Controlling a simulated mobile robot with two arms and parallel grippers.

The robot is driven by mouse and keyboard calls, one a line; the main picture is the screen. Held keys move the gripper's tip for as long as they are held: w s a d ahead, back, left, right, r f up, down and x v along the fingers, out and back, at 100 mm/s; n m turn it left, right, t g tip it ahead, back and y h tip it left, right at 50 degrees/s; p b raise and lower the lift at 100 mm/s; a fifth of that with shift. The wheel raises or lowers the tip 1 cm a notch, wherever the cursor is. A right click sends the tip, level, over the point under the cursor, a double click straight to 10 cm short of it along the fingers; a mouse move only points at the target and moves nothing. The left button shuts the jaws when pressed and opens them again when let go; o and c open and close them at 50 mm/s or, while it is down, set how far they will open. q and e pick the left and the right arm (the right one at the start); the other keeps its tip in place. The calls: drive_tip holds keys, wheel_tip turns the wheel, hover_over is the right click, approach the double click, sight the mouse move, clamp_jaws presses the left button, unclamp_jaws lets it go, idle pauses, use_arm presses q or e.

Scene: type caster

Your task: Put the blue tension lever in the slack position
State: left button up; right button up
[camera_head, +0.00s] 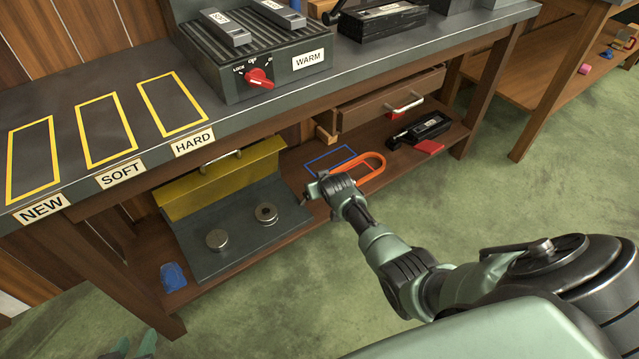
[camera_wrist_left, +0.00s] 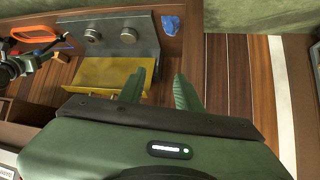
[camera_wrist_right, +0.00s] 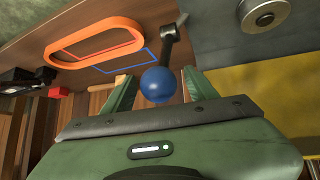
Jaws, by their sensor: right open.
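The blue tension lever shows in the right wrist view as a round blue knob (camera_wrist_right: 157,86) on a short dark arm, beside the corner of a grey metal plate. My right gripper (camera_wrist_right: 158,92) is open, with the knob in the gap between its fingers; whether they touch it I cannot tell. In the head view my right wrist hides the knob. My left gripper (camera_head: 134,345) is at the bottom left edge of the head view, low over the floor. Its fingers stand apart and empty in the left wrist view (camera_wrist_left: 158,88). No slack marking is readable.
A grey plate (camera_head: 235,250) with two round metal knobs and a yellow panel (camera_head: 225,180) stands on the lower shelf. An orange loop (camera_head: 362,172), a blue outline and a black device (camera_head: 420,128) lie to its right. The bench top overhangs the shelf. The green floor in front is clear.

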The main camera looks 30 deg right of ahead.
drive_tip(key=p+v, duration=0.2)
drive_tip(key=v, duration=0.1)
drive_tip(key=shift+w, duration=0.1)
use_arm(q)
drive_tip(key=s+a+f+g+p, duration=0.1)
drive_tip(key=s+f+g, duration=0.1)
drive_tip(key=s, duration=0.3)
drive_tip(key=s+a+f+g+y+p, duration=0.1)
drive_tip(key=s+a+g, duration=0.1)
drive_tip(key=s+g, duration=0.2)
drive_tip(key=shift+s+a+f+y, duration=0.2)
drive_tip(key=shift+s+f+y, duration=0.15)
drive_tip(key=shift+s, duration=0.4)
use_arm(e)
drive_tip(key=shift+v, duration=2.5)
